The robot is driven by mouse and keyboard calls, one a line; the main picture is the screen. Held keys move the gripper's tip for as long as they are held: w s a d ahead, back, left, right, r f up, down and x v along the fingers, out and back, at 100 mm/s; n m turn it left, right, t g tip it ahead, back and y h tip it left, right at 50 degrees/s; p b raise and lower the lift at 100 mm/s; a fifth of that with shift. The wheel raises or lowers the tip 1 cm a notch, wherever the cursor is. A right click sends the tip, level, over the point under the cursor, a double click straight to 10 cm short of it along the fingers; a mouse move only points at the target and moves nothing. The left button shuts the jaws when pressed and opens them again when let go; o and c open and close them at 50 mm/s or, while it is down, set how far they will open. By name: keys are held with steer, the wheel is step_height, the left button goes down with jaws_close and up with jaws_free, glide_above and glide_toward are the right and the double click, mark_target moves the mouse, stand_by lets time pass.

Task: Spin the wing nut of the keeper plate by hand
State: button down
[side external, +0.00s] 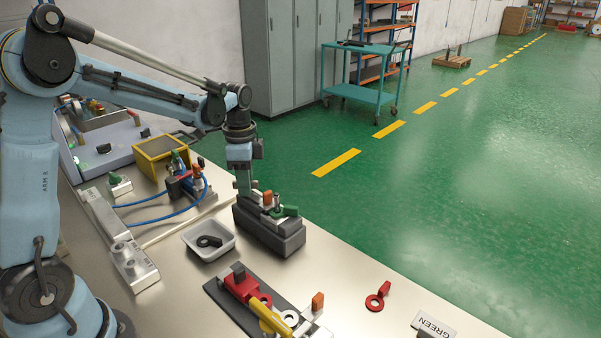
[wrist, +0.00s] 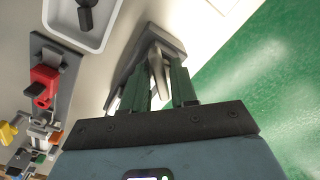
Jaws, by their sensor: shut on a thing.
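My gripper (side external: 246,192) points down at the left end of a dark grey block (side external: 270,235) near the bench's far edge. In the wrist view, its two green fingers (wrist: 166,86) are shut on a pale metal piece (wrist: 158,66), which looks like the wing nut. The fingers hide much of it, and its wings cannot be made out. The grey block also shows in the wrist view (wrist: 172,40). In the side view, an orange piece (side external: 267,198) and a green piece (side external: 287,211) sit on top of the block. I cannot clearly tell the keeper plate from the block.
A white tray (side external: 226,246) with a dark part stands left of the block. A red and yellow clamp fixture (side external: 243,289) is in front.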

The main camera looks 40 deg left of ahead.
steer(key=shift+m, duration=0.9)
steer(key=c, duration=0.8)
jaws_free()
steer(key=shift+r, duration=0.1)
step_height(320, 180, up, 11)
steer(key=s+d+f+n+t, duration=0.5)
steer(key=s+d+n+t, duration=0.2)
steer(key=s+d+n, duration=0.3)
steer(key=shift+s+d+f+n, duration=0.2)
steer(key=shift+s+n, duration=0.3)
steer(key=shift+s, duration=0.3)
